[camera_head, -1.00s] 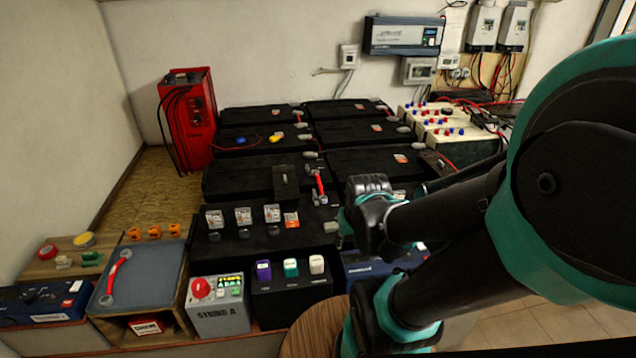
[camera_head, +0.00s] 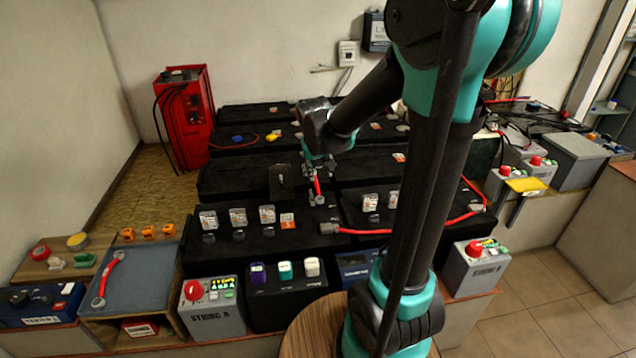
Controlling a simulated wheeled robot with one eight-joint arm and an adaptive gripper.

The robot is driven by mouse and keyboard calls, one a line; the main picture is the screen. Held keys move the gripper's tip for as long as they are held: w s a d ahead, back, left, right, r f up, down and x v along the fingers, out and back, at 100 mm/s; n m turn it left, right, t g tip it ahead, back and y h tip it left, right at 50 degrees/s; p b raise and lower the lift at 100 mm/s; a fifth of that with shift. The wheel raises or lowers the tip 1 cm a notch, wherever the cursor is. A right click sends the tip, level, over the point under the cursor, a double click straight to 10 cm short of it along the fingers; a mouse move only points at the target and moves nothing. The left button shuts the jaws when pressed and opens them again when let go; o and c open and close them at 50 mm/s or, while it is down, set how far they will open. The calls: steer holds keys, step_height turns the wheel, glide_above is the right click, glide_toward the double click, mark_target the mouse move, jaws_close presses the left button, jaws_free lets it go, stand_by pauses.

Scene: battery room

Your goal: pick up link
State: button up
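A short red link (camera_head: 318,187) with metal ends stands out on the black batteries near the centre, at the gap between two rows. My gripper (camera_head: 314,172) points down right over this link, at its upper end. The fingers are small and partly hidden, so I cannot tell whether they touch the link or whether they are open or shut. A second red link (camera_head: 110,274) with ring-shaped metal ends lies on the grey mat (camera_head: 150,275) at the lower left, well apart from my gripper.
Black batteries (camera_head: 240,180) fill the middle, with several meters and terminals on top. A red cable (camera_head: 400,230) runs across the right batteries. A red charger (camera_head: 184,115) stands at the back left. The String A box (camera_head: 211,308) stands in front.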

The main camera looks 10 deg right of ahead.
steer(key=w+a+r, duration=0.1)
steer(key=w+a, duration=0.2)
steer(key=w, duration=0.5)
glide_toward(316, 183)
steer(key=shift+h, duration=0.3)
steer(key=w+f, duration=0.1)
steer(key=f, duration=0.1)
steer(key=w+f, duration=0.2)
steer(key=shift+f, duration=0.15)
steer(key=shift+w+x, duration=0.15)
steer(key=shift+x, duration=1.15)
steer(key=shift+w+x, duration=0.2)
steer(key=shift+x, duration=1.1)
steer(key=shift+d, duration=0.2)
steer(key=shift+c, duration=0.4)
jaws_close()
